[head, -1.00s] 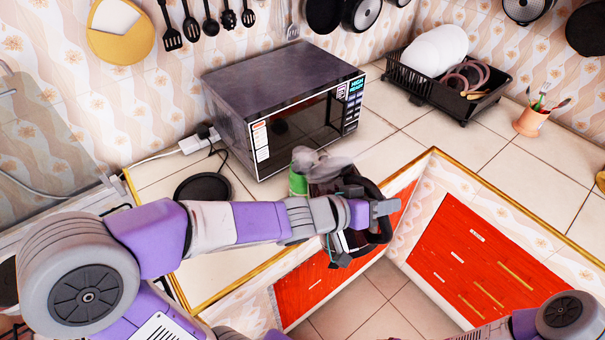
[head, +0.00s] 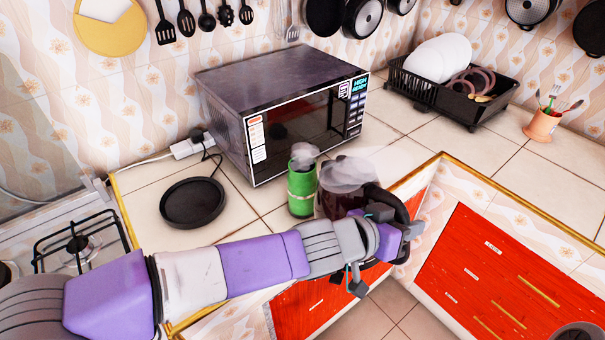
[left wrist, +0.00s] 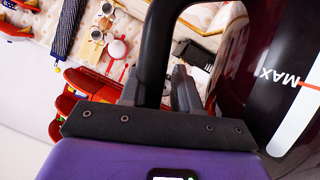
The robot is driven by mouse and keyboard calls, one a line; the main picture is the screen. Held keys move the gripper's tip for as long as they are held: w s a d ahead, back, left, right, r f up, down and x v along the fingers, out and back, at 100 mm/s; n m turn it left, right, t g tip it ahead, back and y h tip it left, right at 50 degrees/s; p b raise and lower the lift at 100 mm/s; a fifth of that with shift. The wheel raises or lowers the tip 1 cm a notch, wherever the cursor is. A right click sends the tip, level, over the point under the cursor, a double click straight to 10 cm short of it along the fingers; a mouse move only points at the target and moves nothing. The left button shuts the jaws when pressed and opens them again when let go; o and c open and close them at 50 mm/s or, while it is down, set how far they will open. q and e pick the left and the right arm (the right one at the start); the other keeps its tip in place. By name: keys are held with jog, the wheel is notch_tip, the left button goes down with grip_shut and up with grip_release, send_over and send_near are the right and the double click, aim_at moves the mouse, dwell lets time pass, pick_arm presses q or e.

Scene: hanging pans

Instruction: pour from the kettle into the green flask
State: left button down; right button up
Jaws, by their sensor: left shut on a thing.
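The green flask (head: 301,192) stands upright on the counter in front of the microwave, with pale steam at its mouth. The dark kettle (head: 335,204) is just right of the flask, with a thick grey steam cloud over its top. I cannot tell whether the two touch. My left gripper (head: 396,232) is shut on the kettle's black handle at its right side, and my forearm passes in front of the kettle's lower part. In the left wrist view the gripper (left wrist: 158,85) grips the handle, beside the dark kettle wall (left wrist: 248,75) with a MAX mark. My right gripper is out of view.
The microwave (head: 285,110) stands close behind the flask. A round black plate (head: 193,203), apparently the kettle base, lies to the left. A gas hob (head: 75,245) is farther left. A dish rack (head: 450,92) and utensil cup (head: 541,124) stand right.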

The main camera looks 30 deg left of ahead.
pick_arm(q)
jog(key=shift+s+d+f+m+t+y+b, duration=0.15)
jog(key=shift+d+f+m+y+b, duration=0.2)
jog(key=shift+f, duration=0.35)
jog(key=shift+s+d+f+m+t+y+b, duration=0.1)
jog(key=shift+f+m+b, duration=0.3)
jog(key=shift+f, duration=0.3)
jog(key=shift+s+d+f+m+t+y+b, duration=0.15)
jog(key=shift+d+f+m+y+b, duration=0.1)
jog(key=shift+f+m, duration=0.35)
jog(key=shift+f, duration=0.15)
